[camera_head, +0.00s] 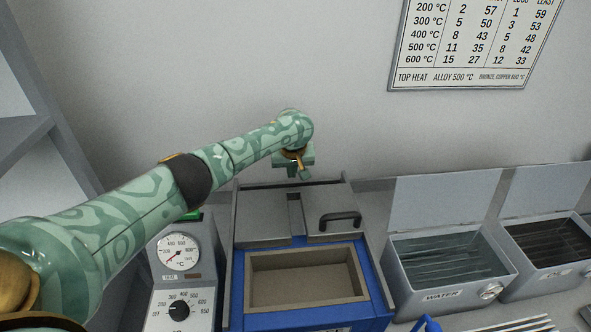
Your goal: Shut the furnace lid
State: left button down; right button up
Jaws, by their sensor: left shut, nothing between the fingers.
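The blue furnace (237,290) stands on the bench at the centre, with its tan-lined chamber (303,280) uncovered. Its grey lid (262,217) lies flat behind the chamber opening, with a slot in its middle and a black handle (340,220) on its right part. My left arm reaches in from the left. My left gripper (302,171) is shut and empty above the lid's far edge, behind the handle and apart from it. My right gripper is not in view.
A control box (179,275) with a gauge and a knob stands left of the furnace. A WATER tank (440,295) and another tank (550,275) stand at the right with raised lids. A blue object (430,325) shows at the bottom edge. A temperature chart (475,45) hangs on the wall.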

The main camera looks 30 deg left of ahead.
pick_arm(q)
jog(key=s+d+p, duration=0.1)
jog(key=s+d, duration=0.1)
jog(key=s, duration=0.1)
jog(key=shift+d+f+p, duration=0.15)
jog(key=shift+f+p, duration=0.05)
jog(key=shift+p, duration=0.2)
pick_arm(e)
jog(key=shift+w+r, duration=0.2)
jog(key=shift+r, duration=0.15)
pick_arm(q)
jog(key=shift+s, duration=0.1)
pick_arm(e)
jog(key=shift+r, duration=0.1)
